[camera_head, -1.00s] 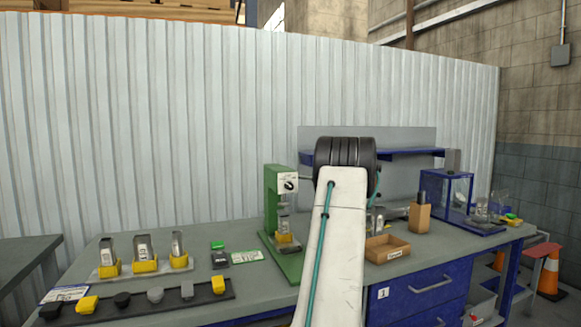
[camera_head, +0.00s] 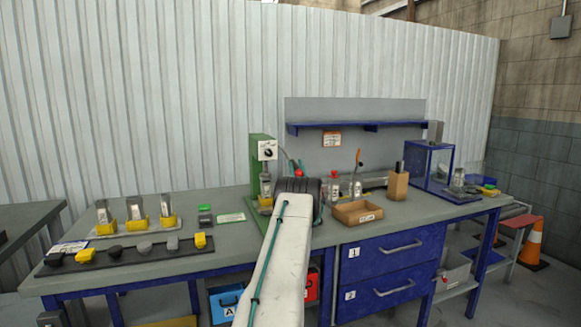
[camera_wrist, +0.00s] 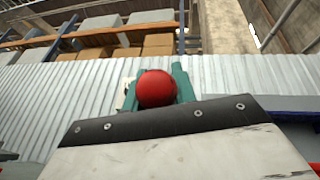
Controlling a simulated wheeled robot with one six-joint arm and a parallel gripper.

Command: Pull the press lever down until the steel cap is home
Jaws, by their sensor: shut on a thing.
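The green press (camera_head: 258,150) stands on the bench with a white dial plate near its top. A steel part (camera_head: 265,188), apparently the cap, is upright in a yellow holder (camera_head: 264,203) under the press ram. Whether it is fully seated is too small to tell. The red lever knob (camera_head: 299,173) shows just above my dark wrist, right of the press.
Several steel parts in yellow holders (camera_head: 136,214) stand at the left, behind a dark strip of small blocks (camera_head: 130,250). A cardboard tray (camera_head: 358,212) and a blue-framed case (camera_head: 430,168) are at the right. A blue shelf (camera_head: 350,127) hangs behind.

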